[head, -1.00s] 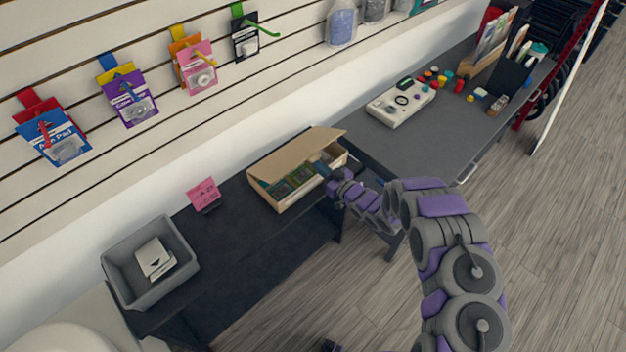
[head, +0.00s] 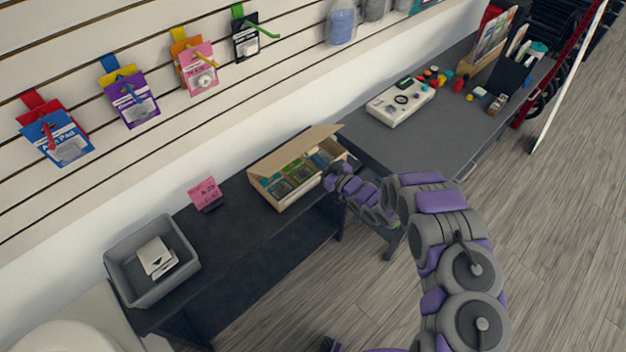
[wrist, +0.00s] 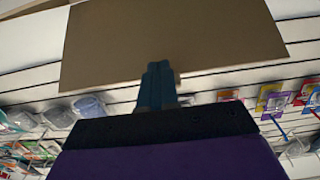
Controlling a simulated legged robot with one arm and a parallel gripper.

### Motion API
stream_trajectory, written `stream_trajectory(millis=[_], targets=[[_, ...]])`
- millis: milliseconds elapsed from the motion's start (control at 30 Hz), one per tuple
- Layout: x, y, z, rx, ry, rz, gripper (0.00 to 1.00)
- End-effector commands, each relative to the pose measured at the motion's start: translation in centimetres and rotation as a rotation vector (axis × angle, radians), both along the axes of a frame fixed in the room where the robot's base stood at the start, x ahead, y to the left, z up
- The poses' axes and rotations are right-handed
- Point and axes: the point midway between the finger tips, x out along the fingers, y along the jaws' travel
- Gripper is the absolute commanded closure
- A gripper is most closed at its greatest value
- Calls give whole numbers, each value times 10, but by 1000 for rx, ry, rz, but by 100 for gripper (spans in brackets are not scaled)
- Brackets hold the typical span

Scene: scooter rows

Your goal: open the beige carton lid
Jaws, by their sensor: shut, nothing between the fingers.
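The beige carton (head: 288,204) stands on the dark bench, with its lid (head: 293,150) raised and tilted back toward the wall. Several green and dark packs (head: 300,172) show inside it. My gripper (head: 325,160) is at the carton's right end, at the opening under the lid, partly hidden by my wrist. In the wrist view my shut fingers (wrist: 158,85) point up at the lid's underside (wrist: 170,45), which fills the upper part. The fingertips overlap the lid there; I cannot tell if they touch it.
A grey bin (head: 150,262) with white boxes and a pink price card (head: 206,194) stand left on the bench (head: 245,220). A white device (head: 401,101) lies on the grey table (head: 440,130) to the right. Packets hang on the slatted wall behind.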

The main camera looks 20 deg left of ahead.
Motion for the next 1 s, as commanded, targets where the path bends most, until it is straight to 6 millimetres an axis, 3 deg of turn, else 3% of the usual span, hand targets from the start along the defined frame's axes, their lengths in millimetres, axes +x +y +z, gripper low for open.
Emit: stream_trajectory(millis=[1000], targets=[[12, 29, 32, 1, 0, 0, 100]])
